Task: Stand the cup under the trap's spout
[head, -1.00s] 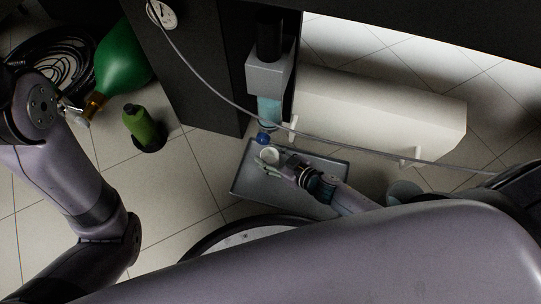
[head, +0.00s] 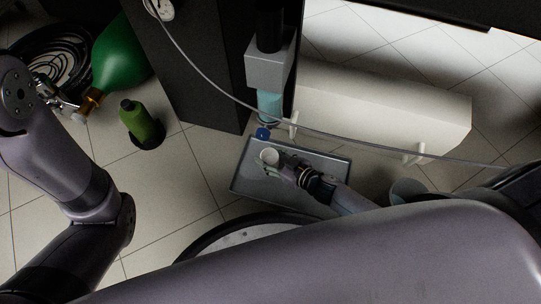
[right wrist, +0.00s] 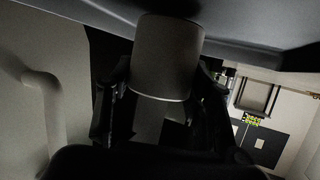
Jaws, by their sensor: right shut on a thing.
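The white cup (head: 269,156) is at the far left part of the grey tray in the head view, its round mouth facing up. My right gripper (head: 280,166) is shut on it from the lower right. In the right wrist view the cup (right wrist: 167,58) sits between the dark fingers. The trap has a grey block above a pale blue clear bowl (head: 269,106), with a small blue spout (head: 263,133) at its bottom. The cup shows just below the spout in the picture; I cannot tell the height gap. My left gripper is not seen.
The grey tray (head: 323,174) lies under the cup. A white box-like body (head: 385,105) with pegs stands right of the trap. A grey hose (head: 215,85) crosses in front. A green cylinder (head: 125,58) and green bottle (head: 138,122) stand left.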

